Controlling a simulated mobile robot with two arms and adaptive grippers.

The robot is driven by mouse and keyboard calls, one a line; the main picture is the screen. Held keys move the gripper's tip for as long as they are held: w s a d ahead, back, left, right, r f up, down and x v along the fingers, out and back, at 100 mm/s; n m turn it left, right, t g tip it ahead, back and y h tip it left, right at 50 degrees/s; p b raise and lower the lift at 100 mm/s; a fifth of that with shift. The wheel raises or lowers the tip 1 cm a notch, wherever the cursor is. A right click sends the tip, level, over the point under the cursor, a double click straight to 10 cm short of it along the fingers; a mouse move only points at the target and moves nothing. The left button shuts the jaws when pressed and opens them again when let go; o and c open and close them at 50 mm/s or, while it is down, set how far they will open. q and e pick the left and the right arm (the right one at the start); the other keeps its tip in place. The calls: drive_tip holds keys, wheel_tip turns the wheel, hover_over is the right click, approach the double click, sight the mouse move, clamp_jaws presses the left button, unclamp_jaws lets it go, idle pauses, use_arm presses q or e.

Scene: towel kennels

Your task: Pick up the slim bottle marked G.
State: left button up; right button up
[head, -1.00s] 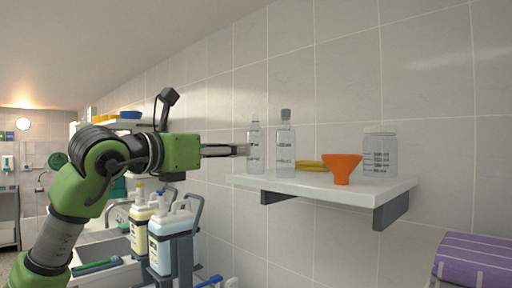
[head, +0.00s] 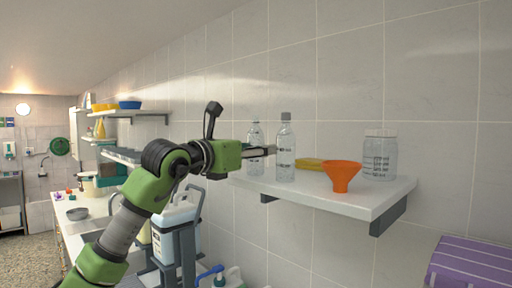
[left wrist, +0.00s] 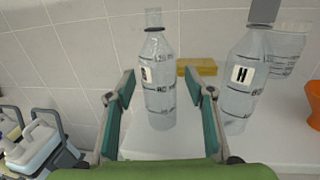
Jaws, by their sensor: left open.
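The slim clear bottle (left wrist: 160,95), with a small label that looks like a G, stands upright on the wall shelf in the left wrist view. In the head view its upper part (head: 255,133) shows behind my gripper. My left gripper (left wrist: 162,83) is open, with a fingertip on either side of the bottle in the picture; I cannot tell whether they touch it. In the head view my left gripper (head: 262,151) is at the shelf's left end. A similar bottle marked H (left wrist: 243,75) with a grey cap stands just right. My right gripper is not in view.
The white shelf (head: 350,202) also holds an orange funnel (head: 341,175), a clear jar (head: 380,156) and a yellow item (head: 309,163). A tiled wall is behind. Jugs in a grey carrier (head: 176,225) stand below left; a purple striped towel (head: 468,262) is lower right.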

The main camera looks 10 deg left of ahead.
use_arm(q)
drive_tip(key=shift+s, duration=0.1)
drive_tip(key=c, duration=1.1)
drive_tip(key=shift+c, duration=0.2)
drive_tip(key=shift+r, duration=0.15)
